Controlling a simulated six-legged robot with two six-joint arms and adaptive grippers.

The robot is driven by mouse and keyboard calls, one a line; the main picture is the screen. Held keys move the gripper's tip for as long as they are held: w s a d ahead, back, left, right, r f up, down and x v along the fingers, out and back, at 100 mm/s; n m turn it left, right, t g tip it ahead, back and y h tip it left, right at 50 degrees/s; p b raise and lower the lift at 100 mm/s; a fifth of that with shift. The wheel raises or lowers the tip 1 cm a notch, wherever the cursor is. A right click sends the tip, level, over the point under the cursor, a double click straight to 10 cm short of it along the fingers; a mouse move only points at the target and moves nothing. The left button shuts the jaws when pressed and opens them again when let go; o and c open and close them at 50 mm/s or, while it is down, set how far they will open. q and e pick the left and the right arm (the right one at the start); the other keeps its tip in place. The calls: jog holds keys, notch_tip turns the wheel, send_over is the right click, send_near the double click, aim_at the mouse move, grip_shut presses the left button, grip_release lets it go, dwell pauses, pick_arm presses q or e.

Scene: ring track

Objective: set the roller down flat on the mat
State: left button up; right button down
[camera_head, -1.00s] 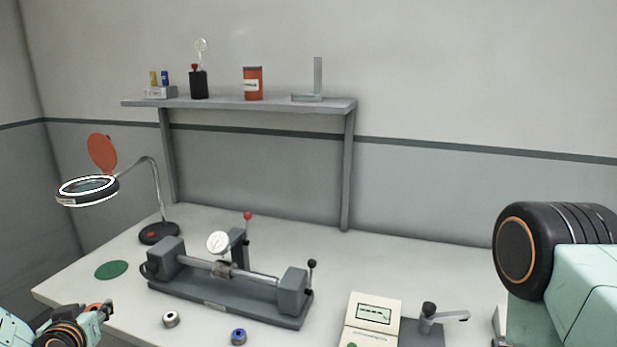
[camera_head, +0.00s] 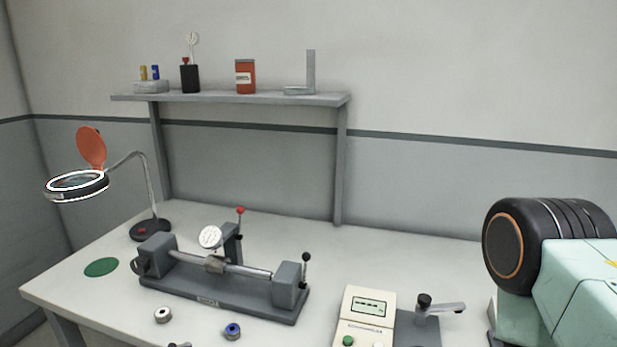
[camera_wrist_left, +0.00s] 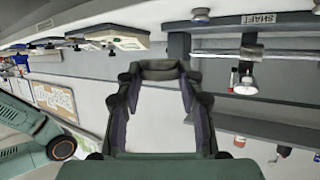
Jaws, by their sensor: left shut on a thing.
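The mat appears to be the flat green disc (camera_head: 101,267) at the left end of the bench in the head view; nothing lies on it. My left gripper (camera_wrist_left: 160,75) shows in the wrist view, its two fingers reaching up the picture. A short grey-green bar (camera_wrist_left: 160,68) spans the fingertips. It seems to be the held roller, though its shape is partly covered by the fingers. The mat cannot be made out in the wrist view. My left arm is out of the head view, except perhaps a small dark tip at the bottom edge. My right gripper is not in view.
A shaft fixture (camera_head: 220,288) with a dial stands right of the mat. A magnifier lamp (camera_head: 76,186) overhangs near the mat. A readout box (camera_head: 366,315) and a clamp (camera_head: 425,315) stand right.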

pick_arm(q)
jog(key=s+d+f+m+g+h+b, duration=0.1)
jog(key=s+d+f+m, duration=0.1)
jog(key=s+f, duration=0.2)
jog(key=shift+d+f+g+h, duration=0.2)
jog(key=shift+g+h, duration=0.1)
jog(key=shift+g, duration=0.1)
dwell(0.4)
